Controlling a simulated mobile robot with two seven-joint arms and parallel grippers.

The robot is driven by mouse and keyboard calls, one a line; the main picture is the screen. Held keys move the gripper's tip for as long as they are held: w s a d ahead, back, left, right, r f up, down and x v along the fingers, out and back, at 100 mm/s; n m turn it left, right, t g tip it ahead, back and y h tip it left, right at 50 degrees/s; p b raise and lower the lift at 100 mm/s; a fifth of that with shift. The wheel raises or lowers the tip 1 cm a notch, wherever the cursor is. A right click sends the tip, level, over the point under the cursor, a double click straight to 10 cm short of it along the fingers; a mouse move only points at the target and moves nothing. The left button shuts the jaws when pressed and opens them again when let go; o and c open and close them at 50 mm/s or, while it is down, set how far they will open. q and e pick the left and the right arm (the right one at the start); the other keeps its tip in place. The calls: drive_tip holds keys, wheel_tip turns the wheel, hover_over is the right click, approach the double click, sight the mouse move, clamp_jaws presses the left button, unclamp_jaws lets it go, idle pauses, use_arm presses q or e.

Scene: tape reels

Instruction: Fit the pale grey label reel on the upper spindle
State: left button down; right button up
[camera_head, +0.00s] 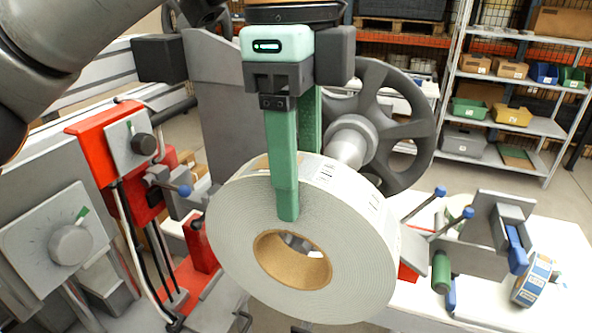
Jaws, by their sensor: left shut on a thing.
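The pale grey label reel (228,238) hangs in the middle, its flat face and brown core (268,270) turned towards me. My left gripper (290,195) is shut on its upper rim, one green finger on the near face and the other partly hidden behind the reel. The upper spindle (348,146) is a light grey shaft in front of a dark spoked flange (424,125). It shows above and behind the reel's upper right edge, and its near end is partly hidden. The reel is not around the visible part of the spindle. My right gripper is not in view.
A red and grey machine with knobs (72,244) stands close on the left. Blue-tipped levers (437,192) and a grey bracket (495,235) stand to the right of the reel. A small blue and white roll (533,280) lies at far right. Shelves (515,125) stand behind.

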use_arm(q)
drive_tip(key=shift+w+d+r, duration=0.1)
drive_tip(key=shift+w+d, duration=0.55)
drive_tip(key=shift+w, duration=1.15)
drive_tip(key=shift+w+d+f, duration=0.1)
drive_tip(key=shift+w+d, duration=0.55)
drive_tip(key=shift+w, duration=1.15)
drive_tip(key=shift+w+d+r, duration=0.1)
drive_tip(key=shift+w+d, duration=0.55)
drive_tip(key=shift+w, duration=1.15)
